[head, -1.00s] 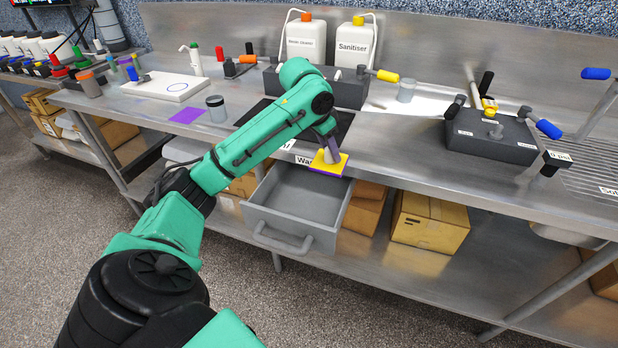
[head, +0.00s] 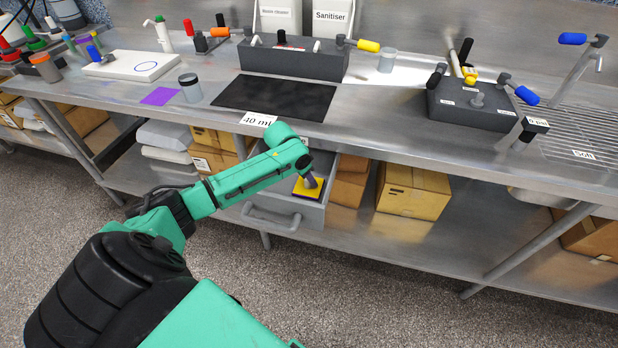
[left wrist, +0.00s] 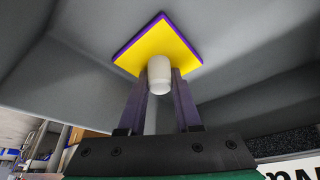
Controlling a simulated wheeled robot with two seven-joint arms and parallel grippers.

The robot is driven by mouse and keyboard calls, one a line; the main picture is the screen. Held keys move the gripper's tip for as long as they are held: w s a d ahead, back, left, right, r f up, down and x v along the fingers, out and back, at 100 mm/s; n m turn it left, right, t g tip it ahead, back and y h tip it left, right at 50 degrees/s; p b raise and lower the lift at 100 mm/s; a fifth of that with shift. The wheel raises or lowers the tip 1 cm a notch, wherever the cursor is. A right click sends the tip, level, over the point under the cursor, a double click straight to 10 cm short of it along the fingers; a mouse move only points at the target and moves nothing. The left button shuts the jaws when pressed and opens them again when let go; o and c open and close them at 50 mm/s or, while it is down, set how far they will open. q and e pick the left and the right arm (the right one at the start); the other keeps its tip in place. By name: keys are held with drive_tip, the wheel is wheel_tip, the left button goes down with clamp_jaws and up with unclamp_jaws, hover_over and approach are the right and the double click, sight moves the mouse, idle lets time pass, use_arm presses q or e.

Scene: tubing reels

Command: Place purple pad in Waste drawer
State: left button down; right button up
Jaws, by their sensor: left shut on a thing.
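The purple pad (head: 305,192) has a yellow upper face, a purple edge and a white knob. My left gripper (head: 312,179) is shut on the knob, with the pad at its tips. In the left wrist view my gripper (left wrist: 160,85) has a finger on each side of the knob, and the pad (left wrist: 150,45) shows beyond it. The Waste drawer (head: 262,216) is pulled out under the counter; its grey inside (left wrist: 250,90) surrounds the pad in the left wrist view. The pad is within the drawer's opening; I cannot tell if it touches the floor. My arm hides part of the drawer.
The steel counter (head: 385,130) lies above the drawer. On it are a black mat (head: 275,97), a flat purple square (head: 161,96), a lidded jar (head: 190,88) and a dark valve block (head: 470,105). Cardboard boxes (head: 412,192) stand on the shelf below.

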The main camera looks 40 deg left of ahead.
use_arm(q)
drive_tip(key=shift+f, duration=0.1)
drive_tip(key=c, duration=0.6)
unclamp_jaws()
use_arm(e)
drive_tip(key=shift+a, duration=0.45)
drive_tip(key=shift+d, duration=0.1)
use_arm(q)
drive_tip(key=shift+r, duration=0.35)
drive_tip(key=v, duration=1.1)
drive_tip(key=shift+r, duration=0.35)
use_arm(e)
drive_tip(key=shift+d+r, duration=0.15)
drive_tip(key=shift+d, duration=0.05)
use_arm(q)
drive_tip(key=shift+s, duration=0.15)
